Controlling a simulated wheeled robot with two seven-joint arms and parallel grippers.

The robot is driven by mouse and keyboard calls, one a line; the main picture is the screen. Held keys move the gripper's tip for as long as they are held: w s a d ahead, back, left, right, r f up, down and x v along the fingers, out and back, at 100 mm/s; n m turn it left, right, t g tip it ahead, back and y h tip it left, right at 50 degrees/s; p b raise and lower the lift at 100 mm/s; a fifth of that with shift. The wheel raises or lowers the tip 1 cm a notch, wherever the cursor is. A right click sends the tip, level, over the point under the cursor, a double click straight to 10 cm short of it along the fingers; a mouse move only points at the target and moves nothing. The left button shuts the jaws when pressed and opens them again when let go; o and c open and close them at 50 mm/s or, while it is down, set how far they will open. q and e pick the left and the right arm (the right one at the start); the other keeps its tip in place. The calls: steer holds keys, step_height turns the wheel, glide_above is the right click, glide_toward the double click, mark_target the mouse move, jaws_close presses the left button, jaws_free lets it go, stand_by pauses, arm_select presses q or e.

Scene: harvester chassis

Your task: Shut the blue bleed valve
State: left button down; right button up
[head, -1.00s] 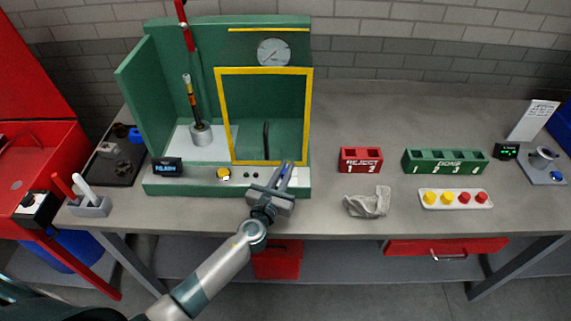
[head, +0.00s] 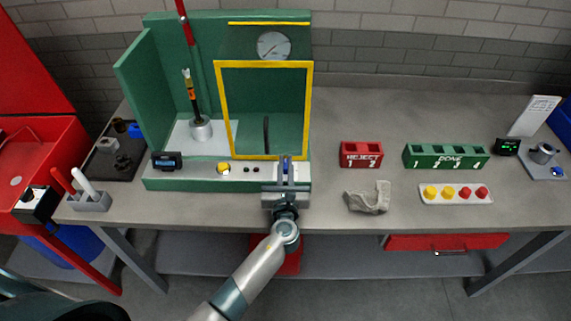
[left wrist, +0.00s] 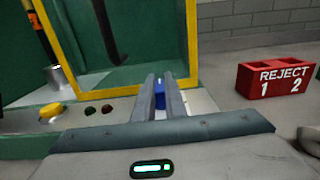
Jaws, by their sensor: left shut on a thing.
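The blue bleed valve (head: 285,164) is a small blue handle at the right end of the green press's front panel. In the left wrist view the blue valve (left wrist: 159,95) stands between the two grey fingers. My left gripper (head: 286,175) reaches it from the front, and it also shows in the left wrist view (left wrist: 162,88). It is shut on the valve handle. The fingers hide the valve's lower part and its base. My right gripper is not in view.
The green press (head: 200,180) has a yellow-framed guard (head: 222,110), a pressure gauge (head: 274,46) and a yellow button (head: 224,168). A red reject rack (head: 361,155) and a grey cloth (head: 368,198) lie to the right. Bench between press and rack is clear.

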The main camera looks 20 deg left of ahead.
arm_select(q)
steer(key=c, duration=2.1)
jaws_free()
steer(key=shift+s+d+f, duration=0.15)
steer(key=shift+s+d, duration=0.05)
steer(key=shift+s, duration=0.5)
steer(key=b+v, duration=0.5)
steer(key=v, duration=0.9)
steer(key=shift+s+d, duration=0.1)
steer(key=shift+s, duration=0.2)
steer(key=shift+s+d, duration=0.2)
steer(key=shift+s, duration=0.45)
steer(key=shift+a, duration=0.1)
